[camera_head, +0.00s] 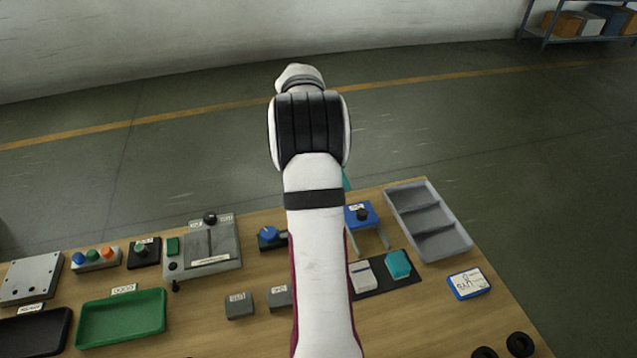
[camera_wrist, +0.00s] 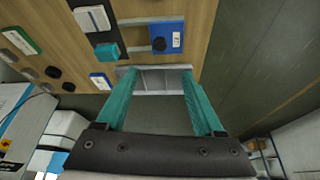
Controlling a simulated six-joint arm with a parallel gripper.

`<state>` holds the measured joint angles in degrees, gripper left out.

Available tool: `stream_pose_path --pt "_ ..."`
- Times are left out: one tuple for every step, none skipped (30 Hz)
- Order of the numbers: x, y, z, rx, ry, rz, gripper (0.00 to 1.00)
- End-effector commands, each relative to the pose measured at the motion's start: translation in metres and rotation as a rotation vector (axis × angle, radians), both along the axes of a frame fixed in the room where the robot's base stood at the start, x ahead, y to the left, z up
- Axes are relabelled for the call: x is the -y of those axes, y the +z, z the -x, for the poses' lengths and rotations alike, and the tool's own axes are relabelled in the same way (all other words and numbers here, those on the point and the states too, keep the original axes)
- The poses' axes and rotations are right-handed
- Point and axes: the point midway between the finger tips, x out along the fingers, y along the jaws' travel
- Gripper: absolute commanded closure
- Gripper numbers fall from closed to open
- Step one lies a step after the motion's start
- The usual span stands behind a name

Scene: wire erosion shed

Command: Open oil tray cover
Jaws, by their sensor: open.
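No label I can read names the oil tray cover, so I cannot tell for certain which part it is. A blue block with a black knob and white label (camera_head: 354,219) stands at the table's back, with two pale rails running toward the front; it also shows in the wrist view (camera_wrist: 174,29). A grey panel with a slot and a black knob (camera_head: 225,262) stands left of my arm. My gripper (camera_wrist: 157,72) is open and empty, its teal fingers wide apart. In the head view my arm hides most of it. In the wrist view the grey compartment tray (camera_wrist: 150,70) appears between the fingertips.
The compartment tray also shows at the table's back right (camera_head: 457,249). A teal block (camera_head: 398,264) and a pale block (camera_head: 363,278) sit on a dark mat. A green tray (camera_head: 122,318) and a black tray (camera_head: 30,330) lie left. A blue-edged card (camera_head: 468,284) lies right.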

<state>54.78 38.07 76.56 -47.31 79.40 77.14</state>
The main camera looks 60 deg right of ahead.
Motion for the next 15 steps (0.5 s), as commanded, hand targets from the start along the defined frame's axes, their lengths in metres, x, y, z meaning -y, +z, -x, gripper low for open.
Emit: stream_pose_path --pt "0.001 -0.008 0.003 -0.002 0.0 -0.003 0.31" --pt "0.002 -0.015 0.005 -0.002 0.002 -0.002 0.31" --pt "0.005 -0.026 0.009 -0.002 0.001 -0.005 0.31" --pt "0.006 -0.034 0.011 -0.002 0.001 -0.006 0.31" --pt "0.008 -0.042 0.014 -0.001 0.002 -0.007 0.31" --pt "0.011 -0.054 0.018 -0.001 0.003 -0.007 0.31" --pt "0.013 -0.063 0.021 -0.001 0.003 -0.007 0.31" --pt "0.015 -0.071 0.024 -0.001 0.002 -0.007 0.31" --pt "0.018 -0.082 0.027 -0.001 0.004 -0.007 0.31" --pt "0.019 -0.09 0.03 -0.001 0.003 -0.006 0.31" --pt "0.021 -0.098 0.032 -0.001 0.004 -0.006 0.31" --pt "0.023 -0.106 0.035 -0.001 0.004 -0.006 0.31" --pt "0.025 -0.112 0.037 0.001 0.003 -0.006 0.31" --pt "0.026 -0.117 0.038 0.001 0.005 -0.006 0.31" --pt "0.027 -0.123 0.04 0.001 0.005 -0.005 0.31"
